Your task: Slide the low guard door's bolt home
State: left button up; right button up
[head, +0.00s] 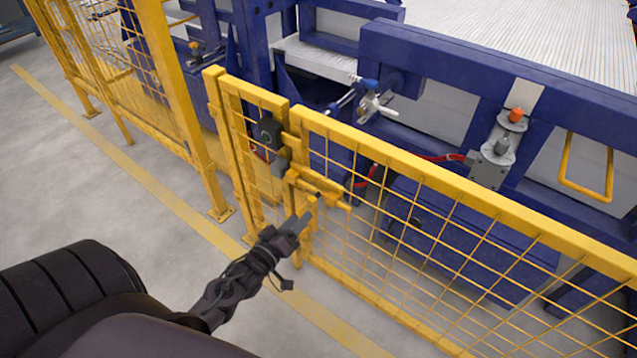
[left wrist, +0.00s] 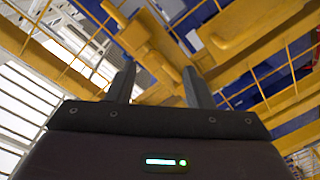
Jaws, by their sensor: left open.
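The low guard door (head: 430,215) is a yellow mesh panel beside a yellow post section (head: 240,150). Its yellow bolt (head: 322,186) lies across the gap near the top corner of the door, below a dark latch box (head: 268,132). My left gripper (head: 303,222) is just below the bolt, on the near side of the door. In the left wrist view its two fingers (left wrist: 159,88) stand apart, with a yellow bar of the bolt assembly (left wrist: 155,55) beyond and between them. I cannot tell whether they touch it. My right gripper is not in view.
Taller yellow fencing (head: 130,75) runs off to the upper left. Behind the door stands a blue machine frame (head: 460,65) with clamps and red cables. Clear grey floor with a yellow line (head: 130,160) lies on the near side.

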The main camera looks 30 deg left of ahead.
aim_at(310, 203)
pick_arm(q)
jog(key=w, duration=0.5)
jog(key=w+r, duration=0.1)
jog(key=w, duration=0.2)
jog(key=shift+w+r, duration=0.1)
